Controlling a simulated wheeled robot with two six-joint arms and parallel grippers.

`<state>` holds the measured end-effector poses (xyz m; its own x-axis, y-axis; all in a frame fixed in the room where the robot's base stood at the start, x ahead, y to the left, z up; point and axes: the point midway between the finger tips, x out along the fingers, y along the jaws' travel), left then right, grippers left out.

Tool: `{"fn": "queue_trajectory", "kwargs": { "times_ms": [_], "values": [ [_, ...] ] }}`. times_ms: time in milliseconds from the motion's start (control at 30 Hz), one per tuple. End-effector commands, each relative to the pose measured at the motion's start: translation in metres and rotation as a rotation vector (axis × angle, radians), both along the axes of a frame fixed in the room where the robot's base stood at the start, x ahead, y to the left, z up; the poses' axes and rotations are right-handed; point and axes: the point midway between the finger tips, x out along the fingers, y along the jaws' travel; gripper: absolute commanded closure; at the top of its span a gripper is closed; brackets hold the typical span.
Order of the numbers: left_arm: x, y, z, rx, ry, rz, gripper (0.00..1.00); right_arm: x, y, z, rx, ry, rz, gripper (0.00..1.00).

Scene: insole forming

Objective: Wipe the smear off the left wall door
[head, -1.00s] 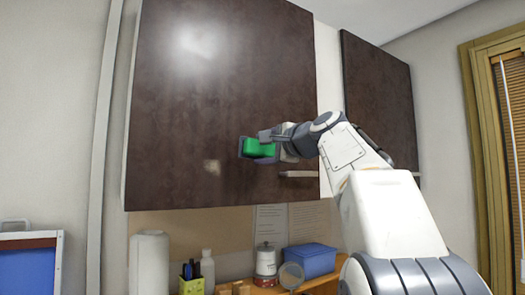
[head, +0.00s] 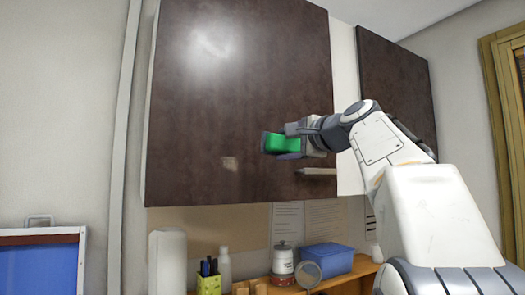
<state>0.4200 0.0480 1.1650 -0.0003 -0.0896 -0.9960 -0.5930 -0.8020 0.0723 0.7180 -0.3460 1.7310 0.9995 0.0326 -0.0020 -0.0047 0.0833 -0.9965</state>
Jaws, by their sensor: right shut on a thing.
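The left wall door (head: 205,110) is a dark brown cabinet door filling the upper middle of the head view. A small pale smear (head: 229,163) is on its lower part, left of the door handle (head: 316,171). My right gripper (head: 290,143) is shut on a green sponge (head: 281,143), in front of the door. The sponge is to the right of the smear and a little higher, and does not cover it. I cannot tell whether the sponge touches the door. My left gripper is not in view.
A second dark wall door (head: 395,85) is to the right, partly behind my right arm. The door left of the smear is clear.

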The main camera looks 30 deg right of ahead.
Motion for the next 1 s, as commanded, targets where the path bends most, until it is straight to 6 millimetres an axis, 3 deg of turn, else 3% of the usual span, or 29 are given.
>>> {"fn": "queue_trajectory", "kwargs": {
  "times_ms": [167,400,500,700,1000],
  "values": [
    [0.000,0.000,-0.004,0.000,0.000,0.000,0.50,0.007,0.031,-0.013,-0.156,0.008,0.000,0.77],
    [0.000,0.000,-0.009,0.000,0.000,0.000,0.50,0.009,0.094,-0.041,-0.565,-0.003,0.002,0.77],
    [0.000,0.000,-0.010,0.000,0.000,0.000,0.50,0.007,0.111,-0.047,-0.690,-0.016,0.004,0.77],
    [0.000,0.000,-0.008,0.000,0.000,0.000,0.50,0.010,0.122,-0.050,-0.783,-0.028,0.003,0.77],
    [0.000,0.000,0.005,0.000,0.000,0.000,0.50,0.040,0.122,-0.049,-0.780,-0.027,0.003,0.77]
  ]
}}
